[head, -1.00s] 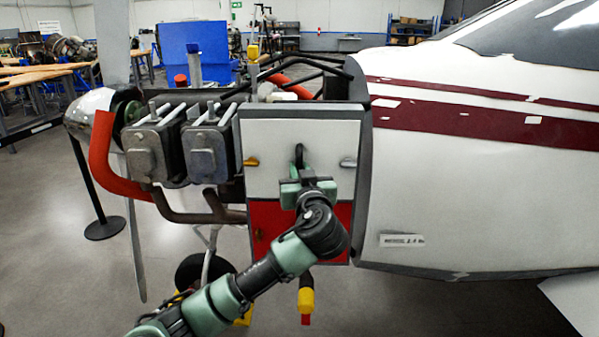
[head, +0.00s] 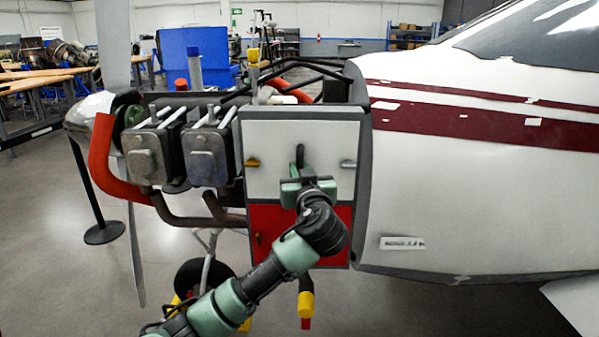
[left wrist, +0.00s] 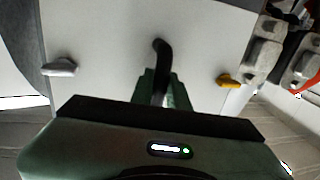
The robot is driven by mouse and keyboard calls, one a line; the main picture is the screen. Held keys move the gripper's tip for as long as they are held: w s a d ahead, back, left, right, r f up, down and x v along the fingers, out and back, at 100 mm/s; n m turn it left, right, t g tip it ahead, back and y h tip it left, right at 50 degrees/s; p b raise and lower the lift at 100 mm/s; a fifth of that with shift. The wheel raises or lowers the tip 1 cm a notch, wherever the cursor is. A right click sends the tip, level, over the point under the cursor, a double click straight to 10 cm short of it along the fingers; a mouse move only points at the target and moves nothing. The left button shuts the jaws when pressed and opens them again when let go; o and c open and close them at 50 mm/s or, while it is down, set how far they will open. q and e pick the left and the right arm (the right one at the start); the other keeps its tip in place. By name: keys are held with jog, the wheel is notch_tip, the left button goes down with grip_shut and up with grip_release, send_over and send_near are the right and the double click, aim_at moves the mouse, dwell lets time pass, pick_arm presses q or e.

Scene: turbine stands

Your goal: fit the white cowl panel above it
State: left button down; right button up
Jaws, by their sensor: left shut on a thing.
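The white cowl panel (head: 275,142) sits upright in the upper part of the framed opening on the engine's side, directly above the red panel (head: 275,218). My left gripper (head: 300,178) is shut on the panel's dark handle (head: 300,155). The left wrist view also shows the white panel (left wrist: 110,60) close up, with the handle (left wrist: 159,55) between the fingers. A yellow latch (head: 251,163) is at the panel's left edge and a grey latch (head: 348,163) at its right edge. Both lie roughly level in the head view. My right gripper is out of view.
Engine cylinders (head: 207,155) and an orange-red duct (head: 103,165) stand just left of the panel. The white fuselage (head: 460,190) adjoins on the right. A stanchion (head: 103,232) stands left of the engine. The floor in front is mostly clear.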

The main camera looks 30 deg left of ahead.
pick_arm(q)
jog(key=shift+w+a+r, duration=0.1)
jog(key=shift+a+r, duration=0.1)
jog(key=shift+r, duration=0.3)
jog(key=c, duration=1.6)
grip_release()
jog(key=o, duration=0.3)
jog(key=shift+w+f, duration=0.1)
jog(key=shift+f, duration=0.05)
jog(key=shift+w+f, duration=0.15)
jog(key=shift+f, duration=0.05)
jog(key=shift+o, duration=0.9)
jog(key=shift+f, duration=0.15)
jog(key=v, duration=0.7)
